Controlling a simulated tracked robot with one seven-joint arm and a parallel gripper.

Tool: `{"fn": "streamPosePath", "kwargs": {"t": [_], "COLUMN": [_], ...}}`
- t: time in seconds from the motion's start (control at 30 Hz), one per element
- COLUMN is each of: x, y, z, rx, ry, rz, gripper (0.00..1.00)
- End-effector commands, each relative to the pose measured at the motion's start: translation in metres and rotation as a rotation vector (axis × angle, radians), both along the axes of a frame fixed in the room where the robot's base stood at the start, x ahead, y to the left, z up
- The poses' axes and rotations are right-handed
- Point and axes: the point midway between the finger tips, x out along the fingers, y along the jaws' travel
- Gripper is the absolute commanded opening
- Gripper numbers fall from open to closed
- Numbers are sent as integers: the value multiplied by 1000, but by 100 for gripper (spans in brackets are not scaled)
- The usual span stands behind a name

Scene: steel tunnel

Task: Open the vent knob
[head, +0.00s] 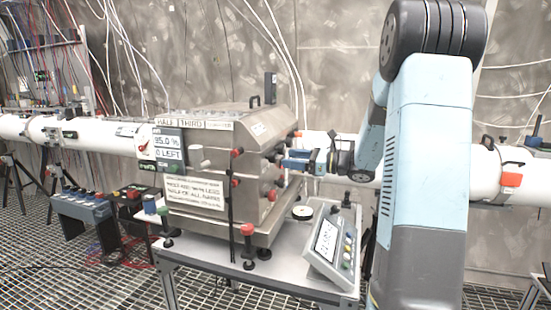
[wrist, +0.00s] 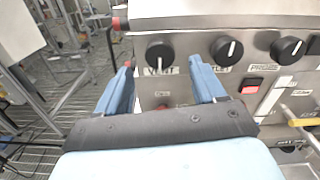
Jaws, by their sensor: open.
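The vent knob (wrist: 159,53) is a round black knob with a white pointer line, upright in the picture. It sits at the left of a row of knobs on the steel panel in the wrist view, above a label that reads VENT. My gripper (wrist: 162,64) is open, with its two blue fingers spread to the left and right below the knob in the picture. In the head view my gripper (head: 285,161) is at the right side of the steel box (head: 215,150), where the vent knob cannot be made out.
To the right of the vent knob are a second knob (wrist: 227,49), a third knob (wrist: 287,48) and a red switch (wrist: 252,85). A yellow-tipped lever (wrist: 306,122) sticks out at the right. A control console (head: 331,247) stands on the table below my arm.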

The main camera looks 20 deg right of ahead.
Motion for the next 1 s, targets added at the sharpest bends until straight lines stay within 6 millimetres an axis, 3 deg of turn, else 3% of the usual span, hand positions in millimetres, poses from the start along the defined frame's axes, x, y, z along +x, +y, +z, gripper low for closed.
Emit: {"fn": "streamPosePath", "kwargs": {"t": [0.33, 0.8, 1.0], "x": [30, 37, 36], "y": [42, 50, 50], "z": [0, 0, 0], "rx": [1, 0, 0], "ry": [0, 0, 0], "rz": [2, 0, 0], "gripper": [69, 69, 51]}}
